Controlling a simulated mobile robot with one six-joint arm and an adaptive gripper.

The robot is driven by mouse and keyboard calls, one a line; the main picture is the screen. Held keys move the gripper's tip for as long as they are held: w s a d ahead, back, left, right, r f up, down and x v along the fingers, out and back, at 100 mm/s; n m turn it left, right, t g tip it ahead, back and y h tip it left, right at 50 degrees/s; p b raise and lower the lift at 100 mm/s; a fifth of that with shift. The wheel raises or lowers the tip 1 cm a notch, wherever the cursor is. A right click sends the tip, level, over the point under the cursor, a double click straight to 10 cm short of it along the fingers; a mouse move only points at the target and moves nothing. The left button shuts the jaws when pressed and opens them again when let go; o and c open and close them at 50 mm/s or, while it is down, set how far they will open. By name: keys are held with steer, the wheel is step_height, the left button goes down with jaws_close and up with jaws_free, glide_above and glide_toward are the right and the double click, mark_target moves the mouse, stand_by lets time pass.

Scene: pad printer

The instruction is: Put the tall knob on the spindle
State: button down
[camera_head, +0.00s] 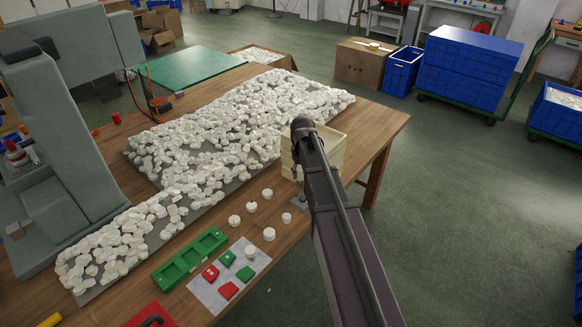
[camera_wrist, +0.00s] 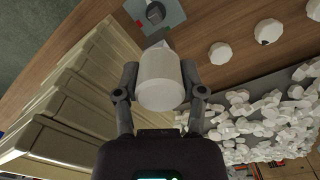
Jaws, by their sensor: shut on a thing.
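In the wrist view my gripper (camera_wrist: 160,84) is shut on a tall white knob (camera_wrist: 161,88), with one dark finger on each side of it. In the head view my arm hides the gripper, and a small grey piece (camera_head: 297,198) shows just left of the arm.
Cream stacked trays (camera_wrist: 68,100) stand close beside my gripper, also seen behind my arm (camera_head: 329,152). Several loose white knobs (camera_head: 251,206) stand on the table. Heaps of white pieces (camera_head: 230,125), a green tray (camera_head: 190,257) and a grey machine (camera_head: 65,150) fill the left.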

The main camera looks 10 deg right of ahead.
steer(key=shift+s+d+r, duration=0.1)
steer(key=shift+s+d, duration=0.25)
steer(key=shift+s, duration=0.25)
steer(key=shift+f+b, duration=1.55)
steer(key=shift+f, duration=0.1)
steer(key=shift+f+b, duration=1.5)
steer(key=shift+b, duration=0.05)
stand_by(1.1)
steer(key=shift+c, duration=0.5)
jaws_free()
steer(key=shift+r, duration=0.2)
